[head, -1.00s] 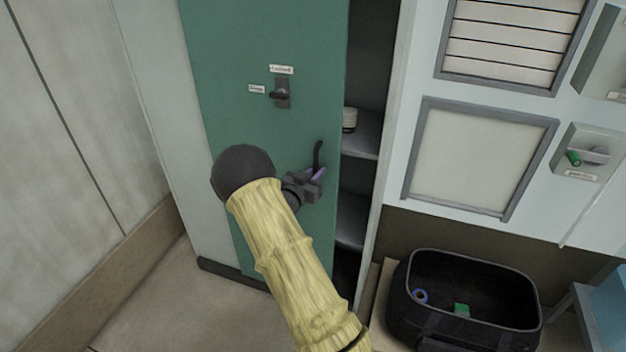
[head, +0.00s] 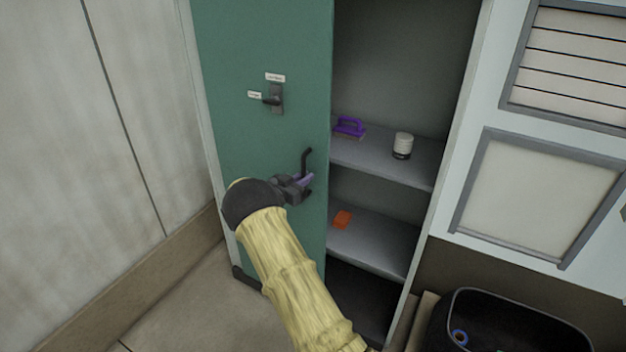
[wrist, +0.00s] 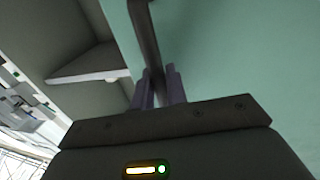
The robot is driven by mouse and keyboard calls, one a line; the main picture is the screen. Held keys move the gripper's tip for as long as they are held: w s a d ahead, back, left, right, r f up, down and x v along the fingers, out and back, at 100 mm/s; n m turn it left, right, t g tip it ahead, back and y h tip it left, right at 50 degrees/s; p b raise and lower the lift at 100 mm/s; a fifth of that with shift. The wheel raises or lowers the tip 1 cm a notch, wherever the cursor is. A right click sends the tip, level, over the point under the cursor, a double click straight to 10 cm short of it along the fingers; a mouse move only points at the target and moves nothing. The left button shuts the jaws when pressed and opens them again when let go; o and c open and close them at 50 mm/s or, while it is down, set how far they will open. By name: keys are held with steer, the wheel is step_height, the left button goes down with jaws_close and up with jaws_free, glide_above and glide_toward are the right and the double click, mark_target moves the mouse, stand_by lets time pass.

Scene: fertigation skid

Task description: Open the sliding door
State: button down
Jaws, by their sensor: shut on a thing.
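The green sliding door (head: 262,140) covers the left part of a cabinet, and the right part stands open. A dark bar handle (head: 307,160) is near the door's right edge. My gripper (head: 303,181) is shut on the handle. In the wrist view the two purple-grey fingers (wrist: 159,90) lie on either side of the dark handle bar (wrist: 146,40), against the pale green door (wrist: 230,55). A latch (head: 276,98) with small labels sits higher on the door. My forearm hides the lower part of the door.
Inside the opening, shelves (head: 385,158) hold a purple-handled brush (head: 349,126), a white container (head: 403,144) and an orange block (head: 342,219). A black bin (head: 510,325) stands at lower right. A pale wall (head: 120,110) is at the left.

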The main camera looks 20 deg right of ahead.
steer(key=shift+w, duration=0.1)
steer(key=c, duration=1.5)
jaws_free()
steer(key=shift+a, duration=0.1)
steer(key=v, duration=1.7)
steer(key=shift+s+a, duration=0.1)
steer(key=shift+s, duration=0.1)
